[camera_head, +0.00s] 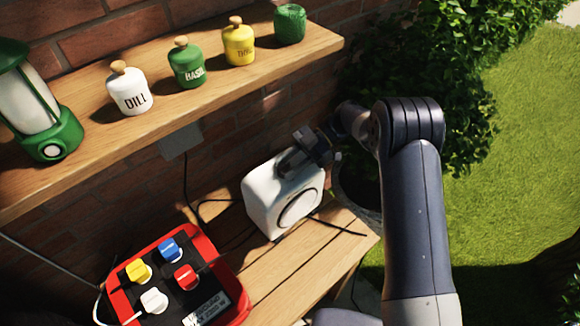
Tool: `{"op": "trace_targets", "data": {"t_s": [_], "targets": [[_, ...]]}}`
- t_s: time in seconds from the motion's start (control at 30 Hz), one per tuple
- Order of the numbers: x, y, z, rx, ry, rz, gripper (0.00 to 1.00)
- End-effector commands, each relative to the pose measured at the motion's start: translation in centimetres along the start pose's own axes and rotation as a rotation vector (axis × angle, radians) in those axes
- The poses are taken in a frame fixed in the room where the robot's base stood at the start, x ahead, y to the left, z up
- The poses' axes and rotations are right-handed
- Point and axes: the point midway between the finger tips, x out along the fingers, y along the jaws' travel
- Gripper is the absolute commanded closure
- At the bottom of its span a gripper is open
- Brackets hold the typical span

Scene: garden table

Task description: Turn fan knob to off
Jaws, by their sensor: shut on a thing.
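A white boxy fan (262,208) with a round dark-ringed front stands on the lower wooden bench, its front turned to the lower right. My gripper (288,166) comes in from the right, with its fingers down at the top of the fan. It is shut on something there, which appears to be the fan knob. The knob itself is hidden by the fingers, so its setting cannot be read.
A red box (236,288) with yellow, blue, red and white knobs stands left of the fan. Dark cables lie around the fan. A bush (420,65) is behind my arm.

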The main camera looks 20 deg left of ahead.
Motion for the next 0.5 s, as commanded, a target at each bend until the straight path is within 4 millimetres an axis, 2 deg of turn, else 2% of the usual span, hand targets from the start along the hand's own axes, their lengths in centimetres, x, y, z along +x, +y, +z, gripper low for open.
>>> {"op": "trace_targets", "data": {"t_s": [0.2,0.5], "targets": [[0.2,0.25,0.18,-0.053,0.0,-0.124,0.88],[0.16,0.34,0.03,-0.086,0.002,-0.208,0.88]]}}
